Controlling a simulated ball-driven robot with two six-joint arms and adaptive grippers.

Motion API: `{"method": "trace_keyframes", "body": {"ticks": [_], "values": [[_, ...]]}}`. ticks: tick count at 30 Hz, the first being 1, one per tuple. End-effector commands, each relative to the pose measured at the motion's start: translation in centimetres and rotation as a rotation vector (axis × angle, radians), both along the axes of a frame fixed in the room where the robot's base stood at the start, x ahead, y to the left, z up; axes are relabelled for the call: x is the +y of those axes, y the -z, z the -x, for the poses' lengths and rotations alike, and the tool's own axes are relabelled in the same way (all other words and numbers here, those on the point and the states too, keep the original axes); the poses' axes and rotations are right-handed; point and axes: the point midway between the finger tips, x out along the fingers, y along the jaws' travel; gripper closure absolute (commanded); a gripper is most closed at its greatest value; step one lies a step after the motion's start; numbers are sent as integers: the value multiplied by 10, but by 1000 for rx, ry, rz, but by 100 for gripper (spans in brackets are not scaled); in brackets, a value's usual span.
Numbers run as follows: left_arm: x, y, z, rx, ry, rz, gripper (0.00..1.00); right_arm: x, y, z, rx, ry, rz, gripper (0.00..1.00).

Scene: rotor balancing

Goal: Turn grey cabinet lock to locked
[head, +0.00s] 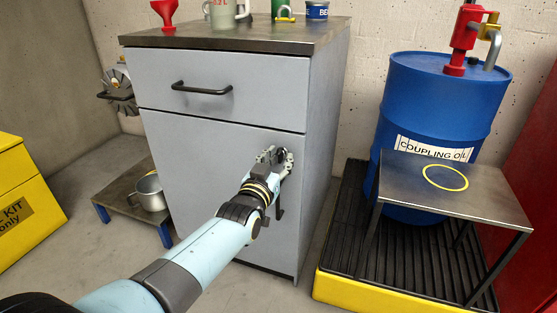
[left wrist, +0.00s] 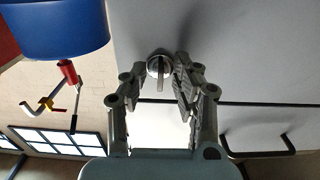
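The grey cabinet (head: 190,150) stands in the middle of the head view, with its drawer and door shut. Its lock (left wrist: 158,66) shows in the left wrist view as a round silver face with a narrow turn piece standing out, lying along the picture's vertical. In the head view the lock is mostly hidden by my left gripper (head: 273,156), at the door's upper right. The left wrist view shows my left gripper (left wrist: 160,72) open, one finger on each side of the lock, with gaps visible. I cannot tell whether the fingertips touch the door. My right gripper is not in view.
A black door handle (head: 281,203) is just below the gripper, and a drawer handle (head: 202,89) is above left. A blue drum (head: 425,105) and a metal stand (head: 478,195) are at right. A low table (head: 122,193) with a pot (head: 149,194) is at left.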

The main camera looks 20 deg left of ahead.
Motion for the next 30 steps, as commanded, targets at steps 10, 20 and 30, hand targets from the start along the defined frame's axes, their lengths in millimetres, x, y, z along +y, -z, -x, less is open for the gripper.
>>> {"method": "trace_keyframes", "body": {"ticks": [10, 20, 30], "values": [[0, 1, 10, 1, 0, -2, 71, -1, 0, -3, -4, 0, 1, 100], [3, 1, 80, 2, -1, 0, 71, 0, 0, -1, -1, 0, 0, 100], [4, 0, 119, 0, 0, -1, 71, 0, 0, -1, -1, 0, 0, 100]]}}
